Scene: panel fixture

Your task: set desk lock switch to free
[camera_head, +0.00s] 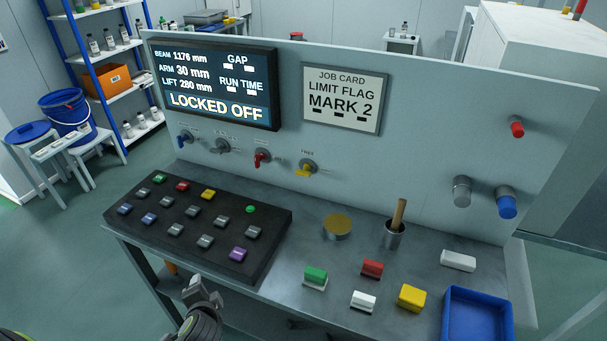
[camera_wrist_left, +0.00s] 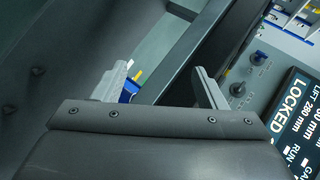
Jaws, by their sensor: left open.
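The upright panel carries a row of small rotary switches: a blue one (camera_head: 185,137), a grey one (camera_head: 222,146), a red one (camera_head: 262,159) and a yellow one (camera_head: 306,168). My left gripper (camera_head: 197,287) is low, in front of the desk's near edge, well apart from the switches. In the left wrist view its two fingers (camera_wrist_left: 160,88) stand apart with nothing held; part of the panel shows at right. My right gripper is out of view.
A black button console (camera_head: 267,250) fills the desk's left side. A cup with a wooden handle (camera_head: 394,234), several coloured blocks and a blue tray (camera_head: 450,318) are on the right. Knobs (camera_head: 461,191) stick out from the panel's right. A job card (camera_head: 344,97) hangs beside the display.

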